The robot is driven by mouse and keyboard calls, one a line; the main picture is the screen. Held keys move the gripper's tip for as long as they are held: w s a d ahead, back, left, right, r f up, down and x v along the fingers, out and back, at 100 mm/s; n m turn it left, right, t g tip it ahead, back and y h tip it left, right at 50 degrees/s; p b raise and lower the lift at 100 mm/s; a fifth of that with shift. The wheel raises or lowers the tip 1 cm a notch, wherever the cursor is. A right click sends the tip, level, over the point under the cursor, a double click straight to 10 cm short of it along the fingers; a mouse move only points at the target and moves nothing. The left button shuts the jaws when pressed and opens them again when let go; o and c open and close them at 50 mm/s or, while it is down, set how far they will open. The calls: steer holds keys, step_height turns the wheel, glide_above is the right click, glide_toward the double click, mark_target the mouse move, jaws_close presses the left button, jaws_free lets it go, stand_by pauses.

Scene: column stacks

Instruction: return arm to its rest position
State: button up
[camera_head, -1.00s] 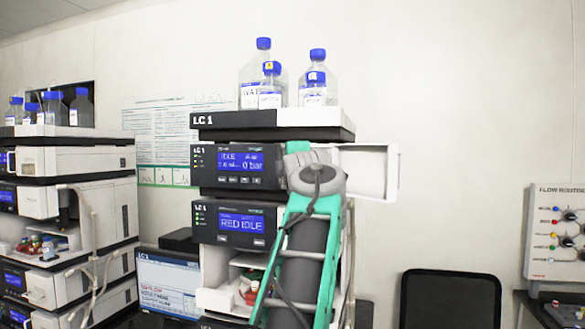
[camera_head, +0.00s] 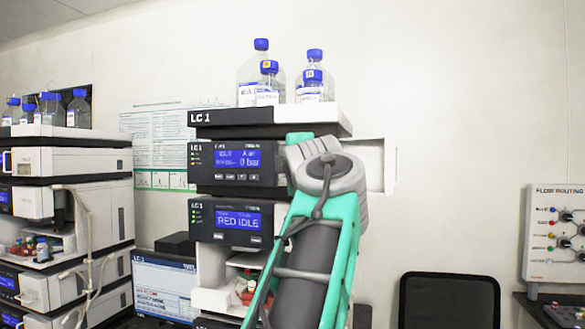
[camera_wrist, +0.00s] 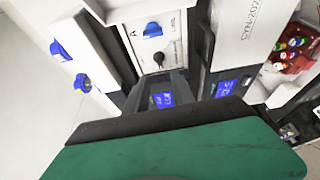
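My arm, green with grey joints, rises in front of the right side of the central LC 1 stack (camera_head: 235,116) in the head view. Its raised grey joint covers part of the stack's right side. A green, dark-edged surface fills the bottom of the wrist view, seemingly part of my own arm. Nothing held can be seen.
Blue-capped bottles (camera_head: 313,88) stand on the stack. A white open compartment (camera_head: 376,165) juts out right. Another stack (camera_head: 70,160) stands left, a monitor (camera_head: 165,287) lower left, a black chair (camera_head: 450,300) and flow routing panel (camera_head: 553,235) right. Wall space between is clear.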

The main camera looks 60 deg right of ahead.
steer(key=w+a+f+m+t+y, duration=0.15)
steer(key=w+a+f+y, duration=0.45)
steer(key=w+f, duration=0.65)
steer(key=w+a+f+m+y, duration=0.1)
steer(key=w+a+f+y, duration=0.1)
steer(key=w+a+f, duration=0.45)
steer(key=w+a+f+m+y, duration=0.1)
steer(key=w+a+f+y, duration=0.15)
steer(key=a+f, duration=0.6)
steer(key=a+f+m+g+y, duration=0.1)
steer(key=a+f+g+y, duration=0.1)
steer(key=a+f, duration=0.85)
steer(key=s+a+f+m+g+y, duration=0.1)
steer(key=s+a+f+g, duration=0.1)
steer(key=s+a+f, duration=0.3)
steer(key=s+a+f+m+g+y, duration=0.1)
steer(key=s+a+f+g, duration=0.2)
steer(key=a+f, duration=1)
steer(key=s+f, duration=0.1)
steer(key=s, duration=0.2)
steer(key=shift+s+a+y, duration=0.25)
steer(key=shift+a+y, duration=0.1)
